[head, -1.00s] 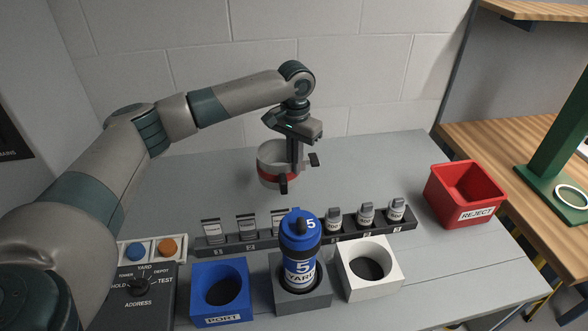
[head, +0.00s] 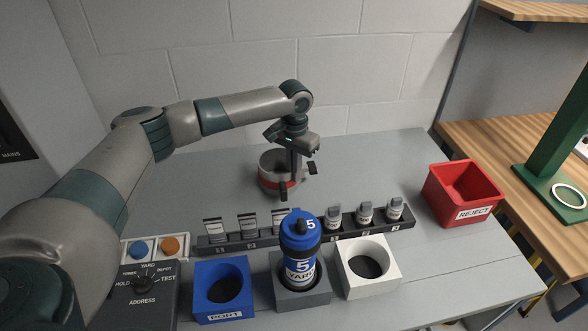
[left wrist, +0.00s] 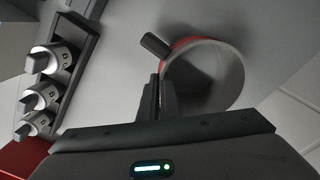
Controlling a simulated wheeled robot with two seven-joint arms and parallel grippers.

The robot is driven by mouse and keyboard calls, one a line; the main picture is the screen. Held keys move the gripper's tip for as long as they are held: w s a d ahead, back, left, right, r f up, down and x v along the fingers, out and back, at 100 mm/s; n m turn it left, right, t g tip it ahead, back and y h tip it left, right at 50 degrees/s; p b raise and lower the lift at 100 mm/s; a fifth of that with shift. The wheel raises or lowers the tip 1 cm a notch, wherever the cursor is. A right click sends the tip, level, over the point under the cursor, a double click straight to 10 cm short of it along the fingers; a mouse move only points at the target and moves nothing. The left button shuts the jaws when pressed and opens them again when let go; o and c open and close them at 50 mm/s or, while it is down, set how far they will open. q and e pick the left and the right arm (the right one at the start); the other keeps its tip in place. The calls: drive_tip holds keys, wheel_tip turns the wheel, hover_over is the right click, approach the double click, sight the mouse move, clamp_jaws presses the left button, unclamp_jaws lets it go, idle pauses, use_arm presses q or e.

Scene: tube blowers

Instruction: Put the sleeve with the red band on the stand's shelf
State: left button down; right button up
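The sleeve (head: 270,166) is a short, open grey ring with a red band low on its side. It is over the back-middle of the grey table, and I cannot tell whether it touches the table. In the left wrist view the sleeve (left wrist: 222,75) shows its open inside and a dark stub on its side. My left gripper (head: 295,165) points down at the sleeve's right side; in the left wrist view its fingers (left wrist: 160,100) are close together on the sleeve's edge. A green stand (head: 555,145) is at far right, partly cut off; its shelf is not clear. My right gripper is not in view.
A black rack (head: 262,241) with several labelled tags and knobs crosses the table in front. Before it stand a blue PORT block (head: 203,297), a blue canister (head: 299,238) in a grey block and a white block (head: 388,272). A red REJECT bin (head: 436,192) is at right.

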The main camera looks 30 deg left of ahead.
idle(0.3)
use_arm(q)
drive_tip(key=c, duration=2)
unclamp_jaws()
drive_tip(key=shift+f, duration=0.1)
